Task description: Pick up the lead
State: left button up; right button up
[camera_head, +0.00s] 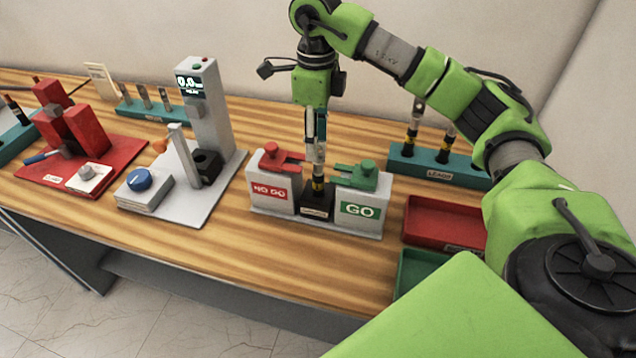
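A lead (318,186) with a grey upper part and a black lower part with yellow bands stands upright in the black middle socket of the gauge block, between the NO GO and GO sides. My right gripper (316,140) points straight down from above, with its fingers at the lead's top. The fingers look narrow from here, and I cannot tell whether they are closed on it. Two more leads, one (414,128) and another (448,142), stand in the teal LEADS rack (437,172) at the right. My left gripper is out of view.
The gauge block (268,205) has red and green clamps beside the lead. A red tray (440,224) and a green tray (414,268) lie to the right. A tester (205,105) with a display and a red fixture (75,140) stand left. The front table strip is bare.

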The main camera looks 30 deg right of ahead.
aim_at(318, 167)
notch_tip(318, 167, down, 3)
jog(key=shift+d+r, duration=0.1)
jog(key=shift+r, duration=0.05)
jog(key=f+p, duration=0.1)
jog(key=f, duration=0.1)
jog(key=f+p, duration=0.2)
jog(key=shift+s+f, duration=0.2)
jog(key=shift+f, duration=0.45)
grip_shut()
